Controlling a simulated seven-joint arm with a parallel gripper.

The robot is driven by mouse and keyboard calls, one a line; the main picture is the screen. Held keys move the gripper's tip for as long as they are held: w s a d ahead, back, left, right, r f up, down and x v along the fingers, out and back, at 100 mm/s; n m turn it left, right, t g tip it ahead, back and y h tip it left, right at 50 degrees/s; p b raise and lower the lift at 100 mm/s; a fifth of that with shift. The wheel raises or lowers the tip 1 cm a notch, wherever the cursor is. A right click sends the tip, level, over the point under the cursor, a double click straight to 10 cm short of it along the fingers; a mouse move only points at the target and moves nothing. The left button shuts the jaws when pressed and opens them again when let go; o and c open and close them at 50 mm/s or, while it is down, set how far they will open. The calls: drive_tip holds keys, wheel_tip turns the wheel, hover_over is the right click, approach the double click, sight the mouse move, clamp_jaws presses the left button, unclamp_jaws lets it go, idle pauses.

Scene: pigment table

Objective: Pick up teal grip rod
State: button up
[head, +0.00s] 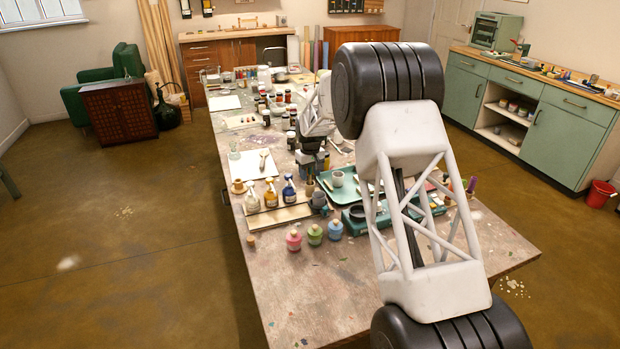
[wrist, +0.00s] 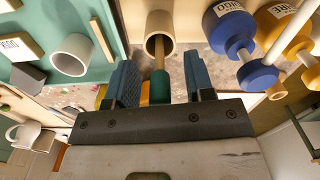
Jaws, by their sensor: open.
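The teal grip rod (wrist: 160,86) shows in the wrist view as a teal handle on a pale wooden shaft. The shaft runs into the mouth of a pale round holder (wrist: 151,22). My gripper (wrist: 160,82) is open, with one blue finger on each side of the teal handle. Gaps show between handle and fingers, so the rod is not gripped. The handle's lower end is hidden behind my gripper's body. In the head view my gripper (head: 312,165) is over the table beside the teal tray, and I cannot make out the rod there.
Blue (wrist: 228,30) and orange (wrist: 279,32) bottles stand close on the right in the wrist view. A white cup (wrist: 70,54) is on the left, on the teal tray (head: 340,199). Pink (head: 293,241), green and blue jars stand near the table's front, where the surface (head: 310,300) is mostly clear.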

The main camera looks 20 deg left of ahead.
drive_tip(key=shift+c, duration=0.3)
clamp_jaws()
drive_tip(key=shift+r, duration=0.15)
drive_tip(key=shift+r, duration=4.85)
drive_tip(key=shift+s+d, duration=0.15)
drive_tip(key=s+d+r, duration=0.1)
drive_tip(key=s+d, duration=0.4)
drive_tip(key=shift+d+r, duration=0.15)
drive_tip(key=shift+d, duration=0.2)
